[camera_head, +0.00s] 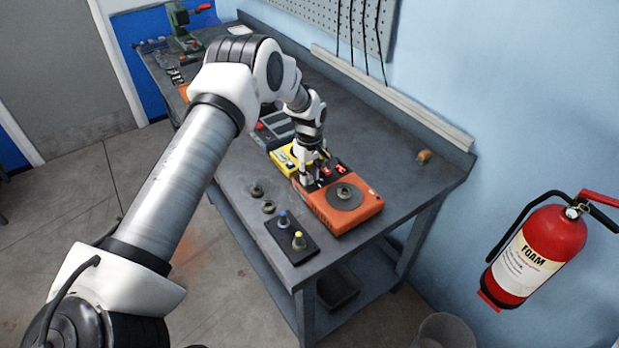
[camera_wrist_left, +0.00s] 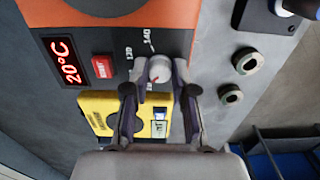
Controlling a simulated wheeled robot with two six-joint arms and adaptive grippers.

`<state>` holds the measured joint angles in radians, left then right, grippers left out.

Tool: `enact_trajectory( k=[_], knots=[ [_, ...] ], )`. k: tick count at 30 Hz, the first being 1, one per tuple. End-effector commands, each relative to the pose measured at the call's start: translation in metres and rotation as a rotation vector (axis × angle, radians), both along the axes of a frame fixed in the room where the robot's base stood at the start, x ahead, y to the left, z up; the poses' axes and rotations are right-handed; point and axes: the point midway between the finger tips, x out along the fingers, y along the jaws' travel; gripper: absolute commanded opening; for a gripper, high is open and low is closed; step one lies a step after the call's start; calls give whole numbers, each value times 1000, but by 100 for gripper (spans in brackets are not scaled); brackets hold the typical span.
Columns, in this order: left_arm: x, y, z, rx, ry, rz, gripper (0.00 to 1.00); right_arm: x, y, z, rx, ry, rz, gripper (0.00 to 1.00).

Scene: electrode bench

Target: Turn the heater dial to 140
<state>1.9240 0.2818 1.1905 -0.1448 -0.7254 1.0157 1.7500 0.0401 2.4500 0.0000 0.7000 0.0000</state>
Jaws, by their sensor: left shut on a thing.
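The heater (camera_head: 328,217) is an orange box with a dark round plate (camera_head: 344,196) on top. It also shows in the left wrist view (camera_wrist_left: 172,14), with a red display (camera_wrist_left: 64,61) reading 20°C and a red button (camera_wrist_left: 103,67). The fingers hide part of the scale. My right gripper is not in view.
A yellow meter (camera_head: 281,158) stands close beside the heater. Two small ring-shaped metal parts (camera_head: 257,189) (camera_head: 268,207) and a black block (camera_head: 287,244) with blue-topped and yellow-topped posts are near the bench's front edge. The bench right of the heater is mostly clear.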

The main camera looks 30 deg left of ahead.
Motion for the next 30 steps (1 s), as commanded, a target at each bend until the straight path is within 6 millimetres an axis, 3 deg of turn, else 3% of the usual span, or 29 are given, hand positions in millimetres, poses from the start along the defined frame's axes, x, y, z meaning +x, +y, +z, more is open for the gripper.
enact_trajectory(
  k=[9, 30],
  knots=[
    [0, 0, -4, 1, 1, -300, 0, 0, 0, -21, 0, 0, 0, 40],
    [-1, 0, -3, 0, 3, -965, 0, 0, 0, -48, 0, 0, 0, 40]
  ],
)
